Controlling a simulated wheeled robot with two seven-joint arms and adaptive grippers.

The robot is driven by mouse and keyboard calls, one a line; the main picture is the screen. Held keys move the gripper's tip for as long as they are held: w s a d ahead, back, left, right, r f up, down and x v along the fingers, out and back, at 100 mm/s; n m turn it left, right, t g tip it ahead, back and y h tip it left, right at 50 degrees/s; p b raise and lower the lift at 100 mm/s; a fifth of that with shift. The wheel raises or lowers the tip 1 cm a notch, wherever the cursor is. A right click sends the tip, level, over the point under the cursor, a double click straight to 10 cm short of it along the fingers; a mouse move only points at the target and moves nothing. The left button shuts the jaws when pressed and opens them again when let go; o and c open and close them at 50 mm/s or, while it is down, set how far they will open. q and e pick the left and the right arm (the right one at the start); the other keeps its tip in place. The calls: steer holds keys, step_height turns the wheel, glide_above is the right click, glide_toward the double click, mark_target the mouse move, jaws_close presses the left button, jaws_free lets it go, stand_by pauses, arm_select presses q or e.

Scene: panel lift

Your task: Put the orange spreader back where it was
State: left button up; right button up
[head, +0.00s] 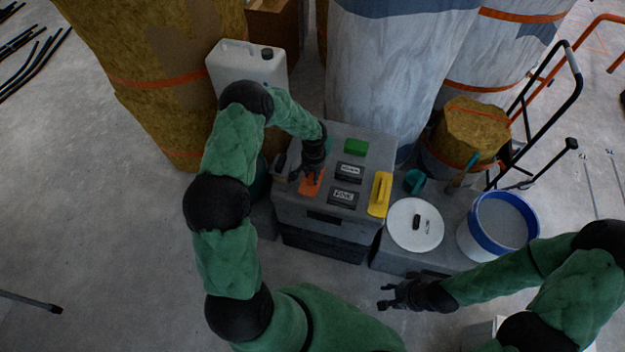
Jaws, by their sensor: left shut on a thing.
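The orange spreader (312,186) is at the left front part of the grey toolbox lid (300,208). My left gripper (308,174) is over it, pointing down, and is shut on it. The gripper hides part of the spreader, and I cannot tell whether the spreader touches the lid. My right gripper (385,295) is in front of the boxes, to the right, above the floor and away from the spreader. Its fingers look apart with nothing between them.
On the lid are a green block (356,146), two dark labelled pieces (343,197) and a yellow float (380,193). A white canister (222,62) and insulation rolls (150,85) stand behind.

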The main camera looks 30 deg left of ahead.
mark_target(312, 178)
arm_select(q)
steer(key=shift+w+a+f, duration=0.2)
steer(key=shift+a+f, duration=0.05)
steer(key=shift+f, duration=0.1)
steer(key=shift+w+a+f+b, duration=0.1)
steer(key=shift+f+b, duration=0.35)
steer(key=shift+f, duration=0.45)
steer(key=shift+w+a+f+b, duration=0.1)
steer(key=shift+f+b, duration=0.35)
steer(key=shift+f, duration=0.45)
steer(key=shift+f, duration=0.15)
steer(key=o, duration=1)
